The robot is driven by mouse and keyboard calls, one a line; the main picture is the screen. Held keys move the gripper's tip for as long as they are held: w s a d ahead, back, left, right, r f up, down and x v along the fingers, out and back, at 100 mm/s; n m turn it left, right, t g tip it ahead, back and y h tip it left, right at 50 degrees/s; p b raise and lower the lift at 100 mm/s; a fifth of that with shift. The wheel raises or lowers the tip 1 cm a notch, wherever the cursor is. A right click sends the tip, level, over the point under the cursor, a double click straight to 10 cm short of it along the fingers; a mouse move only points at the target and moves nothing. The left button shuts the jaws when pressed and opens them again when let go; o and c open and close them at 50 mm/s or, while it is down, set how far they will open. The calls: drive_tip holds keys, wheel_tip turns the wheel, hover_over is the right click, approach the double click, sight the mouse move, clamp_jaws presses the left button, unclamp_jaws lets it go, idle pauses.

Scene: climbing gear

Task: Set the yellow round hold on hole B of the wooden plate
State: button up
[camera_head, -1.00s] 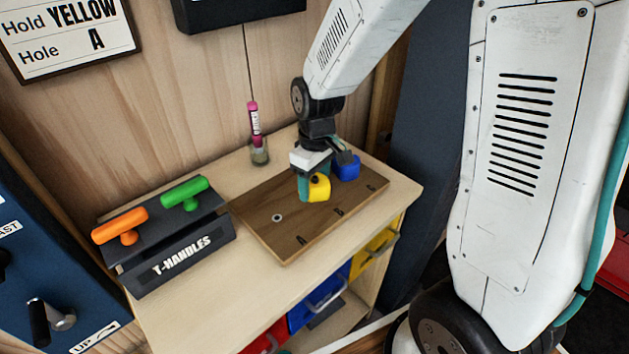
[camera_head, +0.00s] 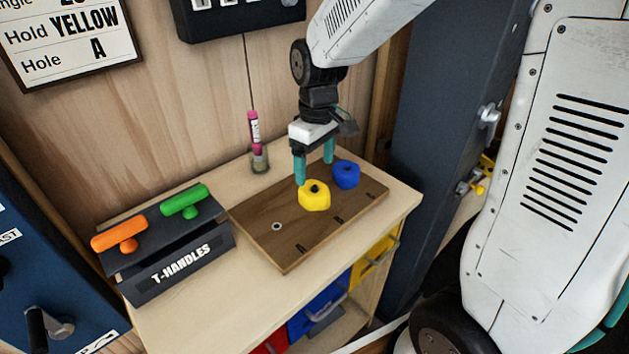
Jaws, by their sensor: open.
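The yellow round hold (camera_head: 314,196) sits flat on the wooden plate (camera_head: 262,205), at the plate's middle position, with a dark hole in its top. The plate hole under it is hidden. An open hole (camera_head: 277,226) shows to its left. The blue hold (camera_head: 346,174) sits on the plate to its right. The small marks along the plate's front edge are too small to read. My gripper (camera_head: 314,165) is open and empty, its teal fingers pointing down just above and behind the yellow hold, apart from it as far as I can tell.
A T-handles box (camera_head: 180,264) with an orange handle (camera_head: 120,235) and a green handle (camera_head: 186,201) stands left of the plate. A pink marker (camera_head: 254,128) stands upright in a holder behind the plate. The wall sign (camera_head: 66,40) reads Hold YELLOW, Hole A.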

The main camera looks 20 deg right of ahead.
drive_tip(key=s+d+r+m+t, duration=0.1)
drive_tip(key=s+d+r+m, duration=0.15)
drive_tip(key=s+r, duration=0.85)
drive_tip(key=s+m, duration=0.3)
drive_tip(key=s, duration=0.8)
drive_tip(key=shift+d+f, duration=0.15)
drive_tip(key=shift+f, duration=0.2)
